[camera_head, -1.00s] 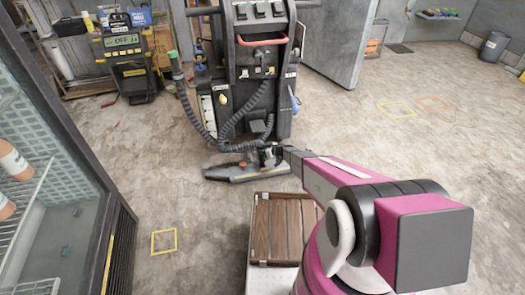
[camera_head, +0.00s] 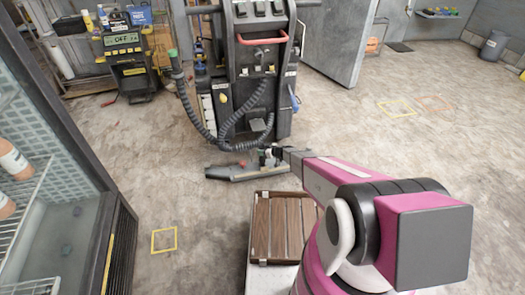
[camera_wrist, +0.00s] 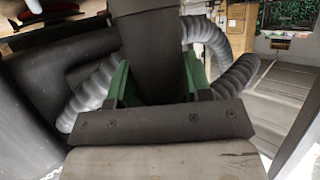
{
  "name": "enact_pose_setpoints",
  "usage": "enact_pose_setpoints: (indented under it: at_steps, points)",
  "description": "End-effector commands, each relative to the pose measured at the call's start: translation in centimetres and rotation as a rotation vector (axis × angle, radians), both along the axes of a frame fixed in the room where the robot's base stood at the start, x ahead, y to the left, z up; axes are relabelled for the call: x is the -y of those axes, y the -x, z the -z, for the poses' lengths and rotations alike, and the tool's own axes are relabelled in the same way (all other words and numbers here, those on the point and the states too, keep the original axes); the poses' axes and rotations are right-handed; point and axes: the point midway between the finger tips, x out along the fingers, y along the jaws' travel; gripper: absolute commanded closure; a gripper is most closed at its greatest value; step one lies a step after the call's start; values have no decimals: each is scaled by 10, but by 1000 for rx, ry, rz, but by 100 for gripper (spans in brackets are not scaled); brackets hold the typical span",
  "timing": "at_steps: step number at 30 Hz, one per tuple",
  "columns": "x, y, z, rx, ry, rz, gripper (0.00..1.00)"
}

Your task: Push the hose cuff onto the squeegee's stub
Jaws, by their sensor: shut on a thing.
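The squeegee (camera_head: 232,173) is a dark bar low on the floor in front of the grey cleaning machine. My gripper (camera_head: 268,156) is just above its right part in the head view. In the wrist view, the green fingers of my gripper (camera_wrist: 158,85) are shut on a wide black tube, which looks like the hose cuff (camera_wrist: 150,45). Grey ribbed hose (camera_wrist: 95,95) shows on both sides of it. In the head view the hose (camera_head: 205,125) hangs in a loop on the machine. The squeegee's stub cannot be made out, nor whether the cuff touches it.
The cleaning machine (camera_head: 250,85) stands upright behind the squeegee. A brown slatted crate (camera_head: 285,228) is close in front, below my arm. A glass-sided freezer case (camera_head: 75,215) is at the left.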

Motion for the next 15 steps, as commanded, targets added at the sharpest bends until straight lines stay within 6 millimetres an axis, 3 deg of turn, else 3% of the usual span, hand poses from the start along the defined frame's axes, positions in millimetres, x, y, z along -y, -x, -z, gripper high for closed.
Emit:
enact_pose_setpoints:
  at_steps: [15]
  points:
    - [0,0,12,0,0,0,79]
